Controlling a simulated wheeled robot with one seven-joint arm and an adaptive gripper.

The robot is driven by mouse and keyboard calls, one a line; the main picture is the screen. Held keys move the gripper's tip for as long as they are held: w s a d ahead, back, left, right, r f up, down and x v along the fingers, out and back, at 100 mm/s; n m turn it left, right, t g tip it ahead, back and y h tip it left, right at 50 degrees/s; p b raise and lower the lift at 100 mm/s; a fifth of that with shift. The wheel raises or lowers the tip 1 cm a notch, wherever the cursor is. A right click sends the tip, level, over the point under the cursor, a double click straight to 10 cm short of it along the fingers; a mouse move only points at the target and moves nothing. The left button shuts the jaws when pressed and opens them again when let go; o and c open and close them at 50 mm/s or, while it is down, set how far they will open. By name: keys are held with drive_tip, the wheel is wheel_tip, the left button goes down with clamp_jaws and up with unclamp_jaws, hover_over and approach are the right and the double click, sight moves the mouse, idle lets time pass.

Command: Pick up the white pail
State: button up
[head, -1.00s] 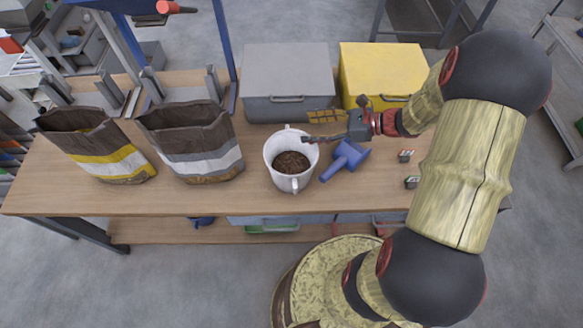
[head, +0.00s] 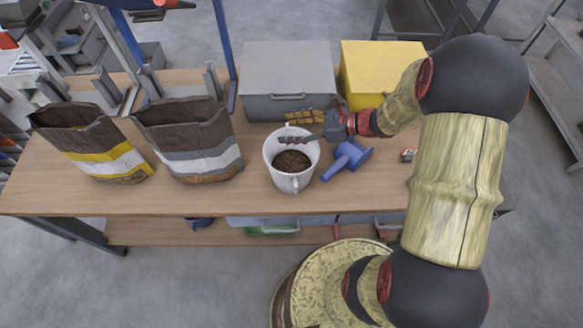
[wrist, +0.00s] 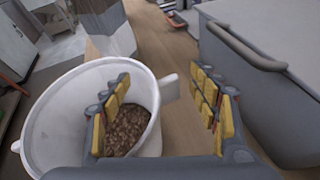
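The white pail (head: 292,181) stands upright on the table, holding brown pellets (head: 292,160). It has a lug on its near side and one on its far side. In the wrist view the pail (wrist: 58,110) fills the left side. My gripper (head: 285,128) is open at the pail's far rim. One finger is over the pail's mouth and the other is outside, behind the rim. In the wrist view the far lug (wrist: 169,86) shows between the fingers of my gripper (wrist: 162,82). I cannot tell whether either finger touches the pail.
A blue scoop (head: 347,160) lies just right of the pail. A grey bin (head: 288,75) and a yellow bin (head: 380,70) stand close behind. Two open bags, one yellow-striped (head: 115,160) and one grey-striped (head: 205,158), stand to the left. The table's front edge is clear.

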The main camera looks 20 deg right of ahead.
drive_tip(key=c, duration=1.3)
